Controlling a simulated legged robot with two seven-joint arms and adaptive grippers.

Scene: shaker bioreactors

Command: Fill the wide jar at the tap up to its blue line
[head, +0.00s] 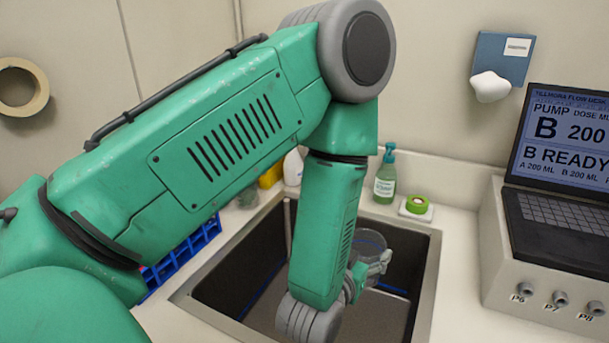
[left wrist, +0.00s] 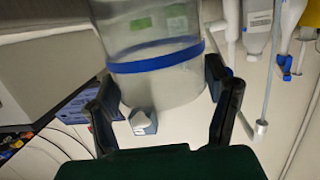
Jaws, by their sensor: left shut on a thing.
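The wide jar (head: 371,240) is clear, and it shows over the sink (head: 436,262) in the head view, partly hidden by my left arm. In the left wrist view the jar (left wrist: 150,35) fills the upper middle, with its blue line (left wrist: 157,58) running round it. My left gripper (head: 377,266) is shut on the jar; its two dark fingers (left wrist: 160,82) lie on either side of it in the left wrist view. The water level inside cannot be made out. A thin grey pipe (head: 288,222), perhaps the tap, stands at the sink's left. My right gripper is out of view.
A blue rack (head: 190,252) stands left of the sink. A laptop (head: 562,150) reading "B READY" is on the right. My left arm covers much of the sink.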

